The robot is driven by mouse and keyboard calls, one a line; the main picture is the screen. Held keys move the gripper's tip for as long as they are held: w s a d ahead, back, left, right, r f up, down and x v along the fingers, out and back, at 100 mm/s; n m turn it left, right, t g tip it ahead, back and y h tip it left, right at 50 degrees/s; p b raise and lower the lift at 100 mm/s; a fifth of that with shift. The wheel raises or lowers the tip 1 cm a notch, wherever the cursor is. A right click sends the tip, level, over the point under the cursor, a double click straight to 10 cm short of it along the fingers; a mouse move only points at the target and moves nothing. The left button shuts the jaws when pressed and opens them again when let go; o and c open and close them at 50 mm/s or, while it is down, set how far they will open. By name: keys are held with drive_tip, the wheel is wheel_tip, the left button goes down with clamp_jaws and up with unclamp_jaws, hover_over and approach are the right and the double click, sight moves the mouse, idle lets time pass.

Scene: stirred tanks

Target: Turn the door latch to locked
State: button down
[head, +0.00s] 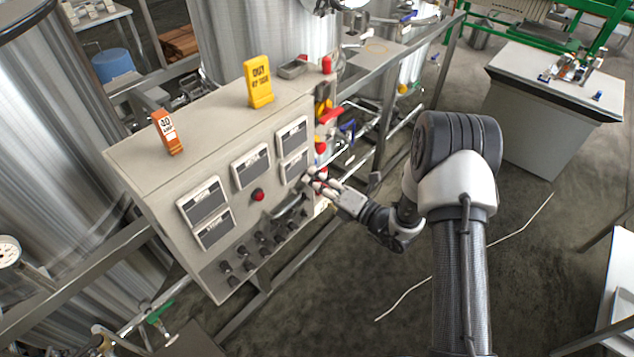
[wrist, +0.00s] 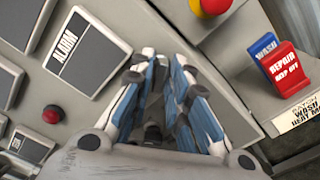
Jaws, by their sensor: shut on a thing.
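The door latch (wrist: 153,132) shows only as a small dark piece between my fingers in the wrist view; most of it is hidden, and its angle cannot be read. My gripper (wrist: 162,100), with blue and white fingers, is shut on it, close against the grey panel front. In the head view my gripper (head: 312,180) reaches the right end of the grey control cabinet (head: 215,135) from the right.
The panel carries white display plates, a red button (head: 258,195) and several dark knobs. A yellow tag (head: 258,84) and an orange tag (head: 167,132) stand on top. Red and blue tags (wrist: 285,65) sit right of my fingers. Pipes and steel tanks stand behind.

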drive_tip(key=n+b, duration=0.3)
drive_tip(key=n, duration=0.3)
drive_tip(key=n+b, duration=0.2)
drive_tip(key=n, duration=0.1)
drive_tip(key=shift+n, duration=0.3)
drive_tip(key=shift+r+n+b, duration=0.1)
drive_tip(key=shift+n+b, duration=0.55)
drive_tip(key=shift+n, duration=0.45)
drive_tip(key=shift+w, duration=0.1)
drive_tip(key=c, duration=1.7)
unclamp_jaws()
drive_tip(key=shift+s+d, duration=0.35)
drive_tip(key=v, duration=1.1)
drive_tip(key=shift+s, duration=0.1)
